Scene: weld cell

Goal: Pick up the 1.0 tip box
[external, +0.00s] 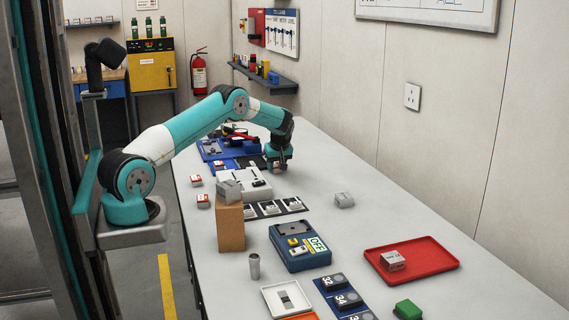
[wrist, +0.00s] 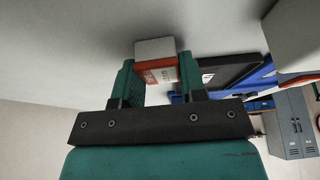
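A small white box with an orange-red band and print (wrist: 157,68) sits between the fingertips of my gripper (wrist: 157,75) in the wrist view. The print is too small to read, so I cannot confirm that it is the 1.0 tip box. The green fingers stand on both sides of the box with no clear gap. I cannot tell whether they press on it. In the external view my gripper (external: 278,166) points down, low over the far part of the bench, near the blue trays. The box is mostly hidden there.
A white fixture (external: 244,182) and a brown block with a grey box on top (external: 231,228) stand nearer. Small red-and-white boxes (external: 203,201) lie at the bench's left edge. A red tray (external: 432,250) holds another box (external: 392,261). The bench right of my gripper is clear.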

